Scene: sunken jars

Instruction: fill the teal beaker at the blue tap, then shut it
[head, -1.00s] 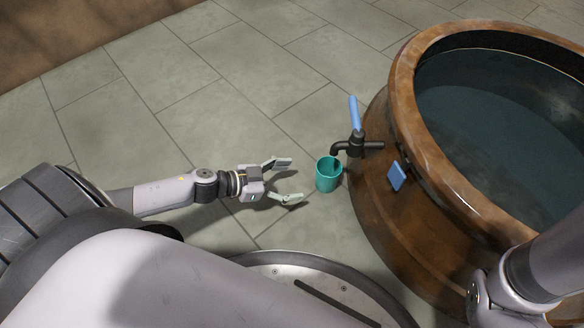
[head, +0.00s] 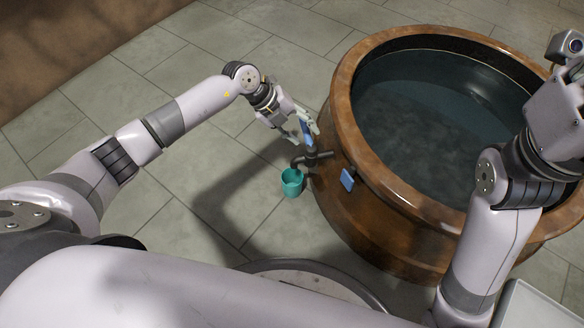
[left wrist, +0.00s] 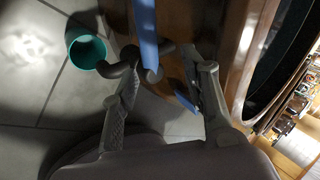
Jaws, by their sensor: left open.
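The teal beaker (head: 292,183) stands upright on the floor under the spout of the dark tap (head: 316,156) on the copper tub. It also shows in the left wrist view (left wrist: 86,50); I cannot tell whether water is in it. The tap's blue handle (head: 306,131) is partly hidden by my left gripper (head: 303,126). In the left wrist view the blue handle (left wrist: 146,32) rises between the open fingers of my left gripper (left wrist: 160,75). I cannot tell whether a finger touches it. My right arm stands at the right; its fingers are out of view.
The copper tub (head: 345,100), full of dark water, takes up the right side. A blue tag (head: 347,180) is on its wall to the right of the tap. The tiled floor left of the beaker is clear. A pale tray-like edge (head: 520,300) shows at bottom right.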

